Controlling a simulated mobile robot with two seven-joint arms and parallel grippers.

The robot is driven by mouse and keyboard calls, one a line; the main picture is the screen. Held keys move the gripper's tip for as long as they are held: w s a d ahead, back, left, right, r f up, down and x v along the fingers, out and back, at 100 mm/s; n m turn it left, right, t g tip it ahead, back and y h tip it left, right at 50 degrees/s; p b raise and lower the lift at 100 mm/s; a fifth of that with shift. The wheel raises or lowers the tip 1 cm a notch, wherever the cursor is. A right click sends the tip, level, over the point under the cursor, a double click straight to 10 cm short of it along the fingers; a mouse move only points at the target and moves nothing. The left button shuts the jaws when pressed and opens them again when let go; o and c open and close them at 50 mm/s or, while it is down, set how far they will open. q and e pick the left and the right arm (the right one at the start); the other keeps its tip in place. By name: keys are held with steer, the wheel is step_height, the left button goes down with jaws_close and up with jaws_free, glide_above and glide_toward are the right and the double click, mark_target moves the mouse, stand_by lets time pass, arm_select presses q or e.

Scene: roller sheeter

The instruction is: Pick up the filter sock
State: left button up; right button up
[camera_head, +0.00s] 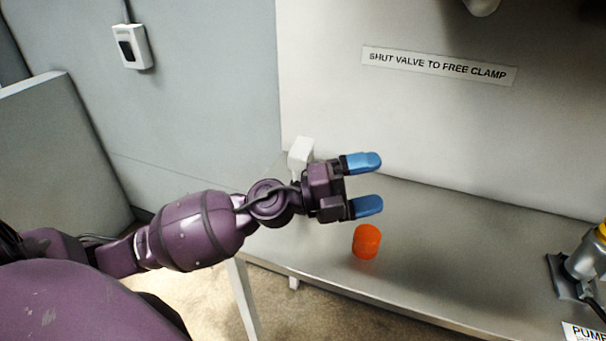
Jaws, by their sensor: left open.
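My left gripper (364,184) is open and empty, with its two blue fingertips apart and pointing right, above the metal table (450,240). A small orange rounded cylinder (366,242) stands on the table just below the lower fingertip in the picture. A white block-like object (301,153) shows behind my gripper's wrist at the table's left end, its lower part hidden. I cannot tell for sure which of these two is the filter sock. My right gripper is not in view.
A metal device with a yellow part (587,258) stands at the right, near a label starting "PUMP" (584,333). A wall sign (438,66) reads "SHUT VALVE TO FREE CLAMP". A white switch box (131,46) is on the left wall. The table's middle is clear.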

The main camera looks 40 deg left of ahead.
arm_select(q)
steer(key=f+m+g, duration=0.2)
steer(key=m+g, duration=0.3)
steer(key=m, duration=0.1)
steer(key=m+g+y, duration=0.2)
steer(key=g+y, duration=0.1)
steer(key=y, duration=1.3)
glide_toward(300, 150)
steer(key=x, duration=0.7)
steer(key=shift+f, duration=0.2)
steer(key=shift+w+b+x, duration=0.2)
steer(key=shift+b+x, duration=0.05)
steer(key=shift+x, duration=1.25)
steer(key=shift+w+b+x, duration=0.15)
steer(key=shift+b+x, duration=0.05)
steer(key=shift+x, duration=1.35)
steer(key=shift+r, duration=0.2)
steer(key=c, duration=1.4)
